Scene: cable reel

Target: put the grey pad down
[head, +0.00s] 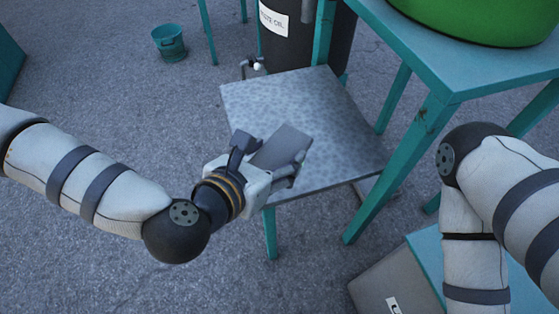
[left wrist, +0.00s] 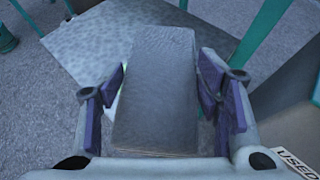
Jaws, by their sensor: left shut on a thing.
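The grey pad (head: 284,147) is a flat rectangular block. My left gripper (head: 272,160) is shut on it, with a finger along each long side; the left wrist view also shows the pad (left wrist: 155,85) between the purple-padded fingers. The pad is over the near part of a small speckled grey metal table (head: 330,105) with teal legs. I cannot tell how large the gap is between the pad and the tabletop. My right arm comes in at the right, and its gripper is outside the frames.
The small tabletop is otherwise bare. A dark barrel (head: 285,45) with a white label stands behind it. A taller teal table (head: 455,75) bearing a green round object (head: 480,22) is at the right. A teal bucket (head: 170,45) stands far left. A grey box (head: 385,280) is at lower right.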

